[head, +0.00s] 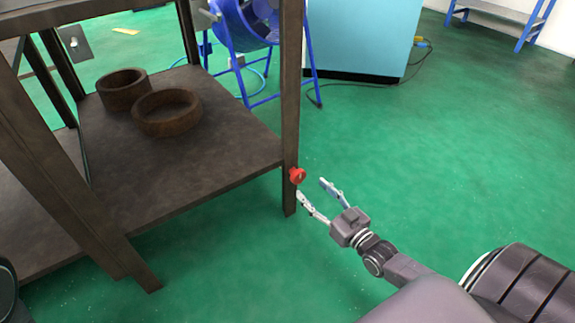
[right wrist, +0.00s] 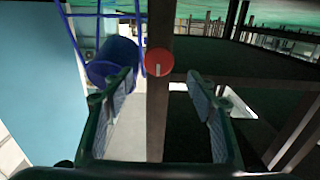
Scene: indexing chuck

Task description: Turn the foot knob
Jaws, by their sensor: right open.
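The red foot knob (head: 297,175) is on the lower part of a dark metal leg (head: 290,100) of the shelf stand. In the right wrist view the round red knob (right wrist: 159,62) has a pale line on its face. My right gripper (head: 311,188) is open and empty, just to the right of the knob, with its fingers pointing towards it. In the right wrist view the knob appears between the two open fingers (right wrist: 160,85), slightly above their tips. No contact with the knob can be seen. My left gripper is not in view.
The stand's brown shelf (head: 210,165) carries two rusty rings (head: 168,112). A blue stand (head: 243,30) and a light-blue cabinet (head: 365,35) with a cable are behind. The green floor (head: 460,150) is clear to the right.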

